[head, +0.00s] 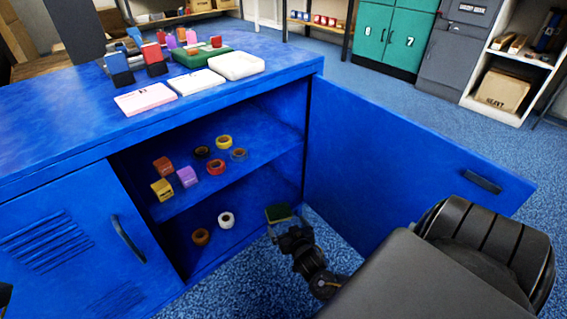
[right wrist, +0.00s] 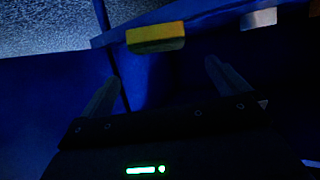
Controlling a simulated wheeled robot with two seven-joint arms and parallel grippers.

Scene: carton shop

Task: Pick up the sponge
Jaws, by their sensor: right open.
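The sponge (head: 278,213), green on top with a yellowish side, lies at the right end of the blue cabinet's lower compartment. In the right wrist view the sponge (right wrist: 156,38) shows its yellow side, beyond the fingertips and between their lines. My right gripper (head: 286,227) is at the cabinet opening, just in front of the sponge. It is open, and its two spread fingers also show in the right wrist view (right wrist: 162,75) with nothing between them. In the head view the gripper slightly overlaps the sponge's near side; contact cannot be told. My left gripper is not in view.
A shelf (head: 265,146) with tape rolls and small boxes lies above the lower compartment. A white roll (head: 226,220) and a brown roll (head: 201,237) lie left of the sponge. The left door (head: 70,250) is closed.

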